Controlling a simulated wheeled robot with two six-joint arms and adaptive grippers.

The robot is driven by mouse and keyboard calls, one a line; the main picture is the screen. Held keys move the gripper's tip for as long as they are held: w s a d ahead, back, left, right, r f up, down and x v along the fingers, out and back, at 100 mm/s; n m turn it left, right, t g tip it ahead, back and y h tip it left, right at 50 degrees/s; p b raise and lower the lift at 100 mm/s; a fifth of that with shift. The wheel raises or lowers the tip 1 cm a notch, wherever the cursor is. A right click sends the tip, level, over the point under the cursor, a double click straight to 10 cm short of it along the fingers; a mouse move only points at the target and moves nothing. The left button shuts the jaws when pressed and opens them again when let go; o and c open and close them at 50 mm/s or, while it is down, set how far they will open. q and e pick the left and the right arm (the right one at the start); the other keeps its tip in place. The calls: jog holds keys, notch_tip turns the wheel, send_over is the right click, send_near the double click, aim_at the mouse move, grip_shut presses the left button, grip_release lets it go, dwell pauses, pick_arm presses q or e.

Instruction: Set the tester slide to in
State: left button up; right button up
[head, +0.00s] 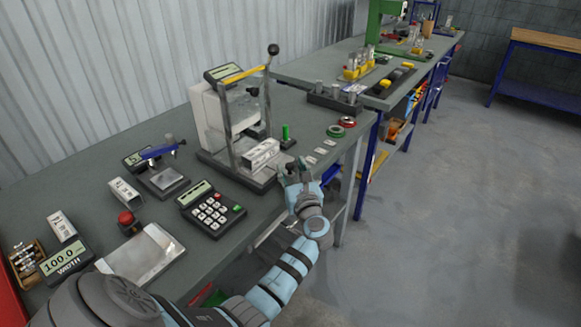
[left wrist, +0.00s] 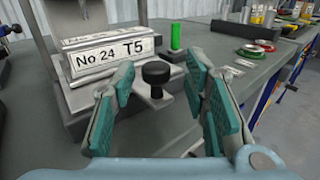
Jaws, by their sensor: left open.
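The tester (head: 212,125) is a light grey press-like machine on a dark base, with an upright frame and a lever ending in a dark ball. A white block marked "No 24 T5" (left wrist: 108,55) sits at its front, also visible in the head view (head: 262,154). A black round knob (left wrist: 156,72) stands on a metal slide plate (left wrist: 152,94) sticking out in front of that block. My left gripper (head: 297,172) is open at the tester's front right. In the left wrist view, its teal-padded fingers stand either side of the knob, apparently not touching it. My right gripper is out of view.
A green post (head: 285,131) stands close right of the tester. Red and green rings (head: 341,126) and small labels lie beyond. A keypad (head: 211,210), a red button (head: 127,221) and a metal plate (head: 142,254) are on the left. The aisle right is clear.

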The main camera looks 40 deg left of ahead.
pick_arm(q)
jog(key=shift+w+a+f, duration=0.1)
jog(key=shift+w+a, duration=0.3)
jog(key=shift+a, duration=0.25)
jog(key=shift+s+r, duration=0.25)
jog(key=shift+r, duration=0.1)
jog(key=shift+c, duration=0.7)
grip_shut()
